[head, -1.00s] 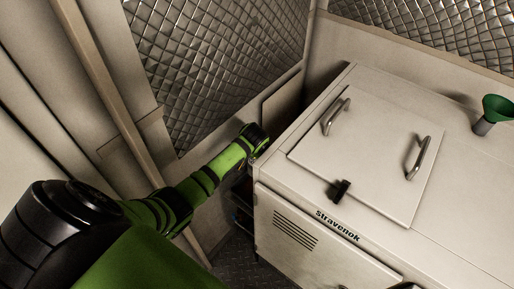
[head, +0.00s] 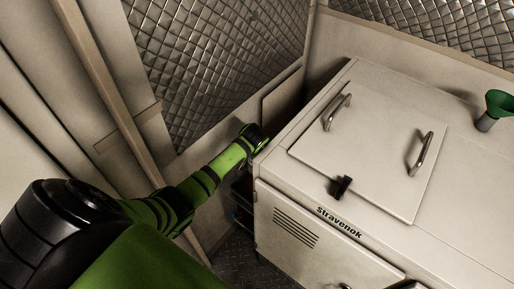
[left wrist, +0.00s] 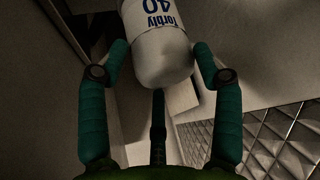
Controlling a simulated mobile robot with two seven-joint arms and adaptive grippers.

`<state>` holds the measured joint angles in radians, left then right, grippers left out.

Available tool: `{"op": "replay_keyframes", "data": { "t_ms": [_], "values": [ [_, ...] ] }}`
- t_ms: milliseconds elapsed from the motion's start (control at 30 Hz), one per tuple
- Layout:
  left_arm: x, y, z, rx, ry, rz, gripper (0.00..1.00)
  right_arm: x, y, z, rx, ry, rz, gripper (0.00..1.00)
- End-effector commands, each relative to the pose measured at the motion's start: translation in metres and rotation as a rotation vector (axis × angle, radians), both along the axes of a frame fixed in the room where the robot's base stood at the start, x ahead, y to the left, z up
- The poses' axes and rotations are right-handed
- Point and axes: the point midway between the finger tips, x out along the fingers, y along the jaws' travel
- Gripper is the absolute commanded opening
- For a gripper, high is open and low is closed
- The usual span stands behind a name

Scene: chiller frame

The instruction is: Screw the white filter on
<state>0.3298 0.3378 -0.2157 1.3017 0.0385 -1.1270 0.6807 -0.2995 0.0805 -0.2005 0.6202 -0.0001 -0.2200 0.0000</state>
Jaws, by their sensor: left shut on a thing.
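In the head view my left arm reaches down to the left side of the white cabinet (head: 300,214). The gripper and filter are hidden there. My right gripper is not in view.
The cabinet has a square lid (head: 370,150) with two handles and a black latch (head: 342,187). A green funnel (head: 498,104) stands at its right. A quilted metal wall panel (head: 215,60) is close behind my left arm. The gap beside the cabinet is narrow and dark.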

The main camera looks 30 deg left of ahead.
Motion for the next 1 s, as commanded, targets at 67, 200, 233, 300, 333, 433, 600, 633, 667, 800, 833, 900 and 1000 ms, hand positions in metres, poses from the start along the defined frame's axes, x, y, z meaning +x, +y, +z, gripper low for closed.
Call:
{"op": "replay_keyframes", "data": {
  "t_ms": [67, 200, 233, 300, 333, 433, 600, 633, 667, 800, 833, 900, 1000],
  "values": [
    [0.0, -0.001, -0.002, 0.0, -0.001, -0.001, 0.7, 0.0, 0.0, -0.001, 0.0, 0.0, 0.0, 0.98],
    [0.0, -0.001, -0.001, 0.0, 0.0, -0.001, 0.94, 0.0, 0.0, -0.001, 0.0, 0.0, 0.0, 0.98],
    [0.0, -0.001, -0.001, 0.0, 0.0, -0.001, 0.94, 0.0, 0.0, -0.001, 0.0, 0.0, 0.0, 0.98],
    [0.0, -0.001, -0.002, 0.0, 0.001, -0.002, 0.94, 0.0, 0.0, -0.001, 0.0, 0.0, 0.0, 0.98],
    [0.0, -0.001, -0.002, 0.0, 0.001, -0.002, 0.94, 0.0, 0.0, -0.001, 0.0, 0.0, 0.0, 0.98],
    [-0.001, -0.001, -0.003, -0.001, 0.004, -0.002, 0.94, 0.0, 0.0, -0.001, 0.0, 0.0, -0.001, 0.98],
    [-0.003, -0.003, 0.002, -0.002, 0.001, -0.003, 0.94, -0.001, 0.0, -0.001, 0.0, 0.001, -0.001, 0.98],
    [-0.003, -0.004, 0.004, -0.002, 0.001, -0.003, 0.94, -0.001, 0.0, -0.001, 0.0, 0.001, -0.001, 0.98],
    [-0.005, -0.004, 0.006, -0.001, 0.0, -0.004, 0.94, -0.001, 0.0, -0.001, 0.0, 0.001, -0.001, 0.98],
    [-0.014, -0.009, 0.023, -0.002, -0.002, -0.004, 0.94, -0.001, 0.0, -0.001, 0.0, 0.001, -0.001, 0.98],
    [-0.016, -0.01, 0.027, -0.002, -0.002, -0.004, 0.94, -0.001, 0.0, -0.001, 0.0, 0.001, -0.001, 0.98],
    [-0.022, -0.014, 0.04, -0.001, -0.003, -0.004, 0.94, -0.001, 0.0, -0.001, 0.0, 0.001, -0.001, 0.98],
    [-0.031, -0.019, 0.056, -0.002, -0.003, -0.004, 0.94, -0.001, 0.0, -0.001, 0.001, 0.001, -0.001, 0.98]
  ]
}}
